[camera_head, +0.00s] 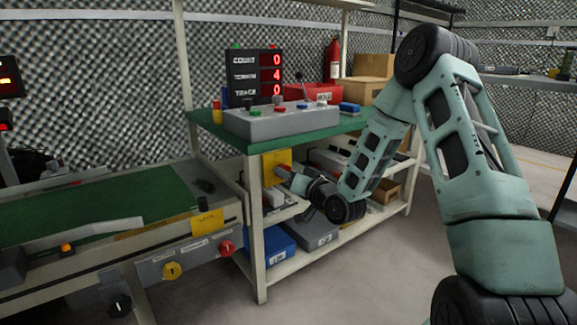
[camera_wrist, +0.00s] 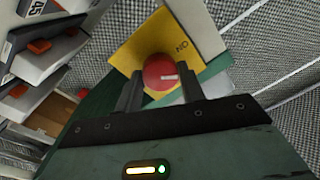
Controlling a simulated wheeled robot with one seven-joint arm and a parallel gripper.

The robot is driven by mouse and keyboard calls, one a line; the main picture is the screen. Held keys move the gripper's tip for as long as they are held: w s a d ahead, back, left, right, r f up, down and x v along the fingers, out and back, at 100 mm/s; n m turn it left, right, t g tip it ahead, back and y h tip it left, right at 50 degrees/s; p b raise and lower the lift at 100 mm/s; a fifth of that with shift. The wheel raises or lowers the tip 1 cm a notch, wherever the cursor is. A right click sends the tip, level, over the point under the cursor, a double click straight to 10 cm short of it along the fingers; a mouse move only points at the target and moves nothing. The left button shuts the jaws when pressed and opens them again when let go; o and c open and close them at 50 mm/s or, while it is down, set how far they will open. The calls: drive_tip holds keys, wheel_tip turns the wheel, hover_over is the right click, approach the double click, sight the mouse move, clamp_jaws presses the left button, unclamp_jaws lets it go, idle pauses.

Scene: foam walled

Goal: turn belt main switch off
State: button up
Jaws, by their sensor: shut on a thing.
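A red rotary knob (camera_wrist: 160,72) sits on a yellow plate (camera_wrist: 131,51) marked ON in the wrist view. A pale line on the knob lies roughly sideways in the picture and does not point at the ON mark. In the head view the yellow plate (camera_head: 269,159) is on the near end of the green-topped workbench, below its top. My gripper (camera_wrist: 162,88) has one finger on each side of the knob and is shut on it. In the head view my gripper (camera_head: 284,173) is small and partly hides the knob.
The bench (camera_head: 350,125) carries a grey button box (camera_head: 280,122) and a counter display (camera_head: 254,75). Shelves with bins (camera_head: 317,234) lie under it, close to my arm. A green conveyor belt (camera_head: 110,205) with a yellow knob (camera_head: 171,270) and a red knob (camera_head: 227,247) is at left.

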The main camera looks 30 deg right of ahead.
drive_tip(key=m+h+p, duration=0.1)
drive_tip(key=m+p, duration=0.7)
drive_tip(key=m, duration=0.3)
drive_tip(key=shift+p, duration=0.4)
drive_tip(key=shift+a+f+m, duration=0.1)
drive_tip(key=shift+m, duration=0.2)
drive_tip(key=o, duration=1)
drive_tip(key=s+p, duration=0.1)
drive_tip(key=s, duration=0.4)
drive_tip(key=s+p, duration=0.1)
drive_tip(key=s, duration=0.5)
drive_tip(key=s+f+p, duration=0.1)
drive_tip(key=s+p, duration=0.1)
drive_tip(key=s, duration=0.4)
drive_tip(key=shift+s+d, duration=0.25)
drive_tip(key=shift+d, duration=0.05)
